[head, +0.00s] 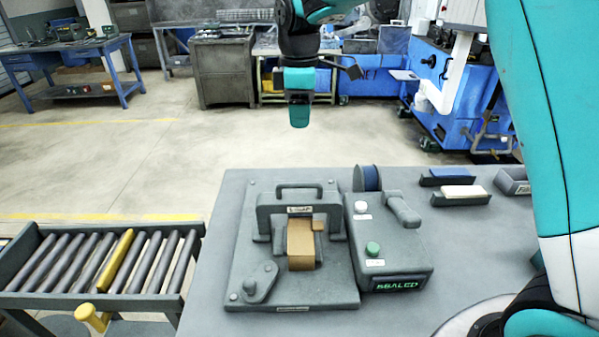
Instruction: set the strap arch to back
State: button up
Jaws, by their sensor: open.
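The strap arch (269,212) is a grey frame with a bar handle (299,186) at its top and a small white label. It stands on a grey base plate (325,292) on the table. A tan strap-like piece (302,245) shows in its opening. Whether the arch leans forward or back is hard to tell. My gripper (299,116) hangs pointing down, well above and beyond the arch, apart from everything. Its teal fingers are seen edge-on, open, with nothing seen between them.
A grey control box (395,262) with a green button, a lever and a lit green display stands right of the arch. A crank knob (262,279) sits at the plate's front left. A blue spool (367,178) and trays (461,195) are behind right. A roller conveyor (95,262) is left.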

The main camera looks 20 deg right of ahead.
aim_at(300, 183)
notch_tip(300, 183, down, 17)
jog(key=p, duration=0.4)
jog(key=shift+w+f, duration=0.15)
jog(key=shift+c, duration=0.2)
grip_shut()
